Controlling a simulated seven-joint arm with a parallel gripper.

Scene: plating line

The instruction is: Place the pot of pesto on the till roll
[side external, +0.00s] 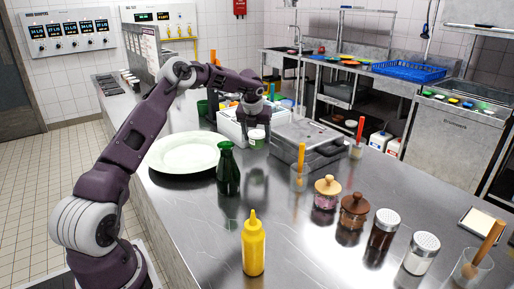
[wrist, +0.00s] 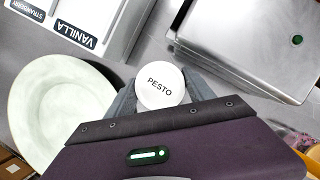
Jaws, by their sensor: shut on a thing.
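The pot of pesto (side external: 257,139) is a small pot with a white lid and a green body. In the wrist view its lid (wrist: 160,88) reads PESTO and sits between the two grey fingers. My gripper (side external: 257,130) is shut on the pot from above, with the fingers on either side of it. The pot looks upright, close over the steel counter beyond the green bottle; I cannot tell whether it touches the counter. I cannot make out the till roll in either view.
A large pale plate (side external: 188,152) lies left of the pot and a dark green bottle (side external: 228,170) stands in front. A steel appliance (side external: 308,140) is to the right, a white VANILLA-labelled container (wrist: 85,30) behind. A yellow squeeze bottle (side external: 253,245) and several jars stand nearer.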

